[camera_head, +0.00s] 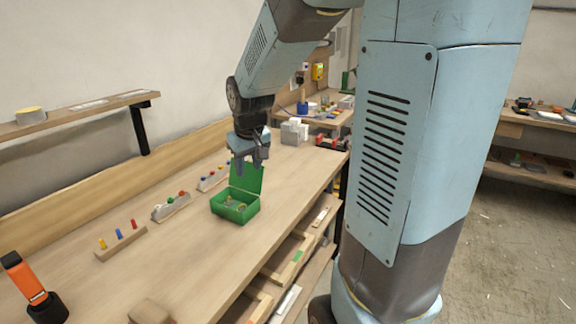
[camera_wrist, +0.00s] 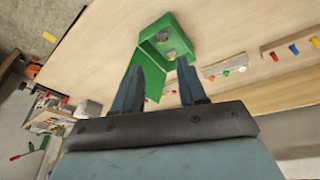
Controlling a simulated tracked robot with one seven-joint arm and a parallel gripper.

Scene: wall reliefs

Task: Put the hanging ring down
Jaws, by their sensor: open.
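My gripper (camera_head: 252,168) is open above the back of a green box (camera_head: 228,213) on the workbench, near its raised lid (camera_head: 247,179). In the wrist view my gripper (camera_wrist: 161,72) has its two fingers apart, with the green box (camera_wrist: 148,34) beyond the fingertips. I see nothing held between the fingers. Small yellowish and metallic items (camera_head: 236,204) lie inside the box; they are too small to tell whether one is a ring. I cannot make out a hanging ring in either view.
Racks with coloured pegs (camera_head: 120,243) and knobs (camera_head: 171,207) stand left of the box along the bench (camera_head: 190,265). An orange tool (camera_head: 24,278) stands at the near left. Grey and white blocks (camera_head: 293,133) stand farther back. A wall shelf (camera_head: 75,112) is at upper left.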

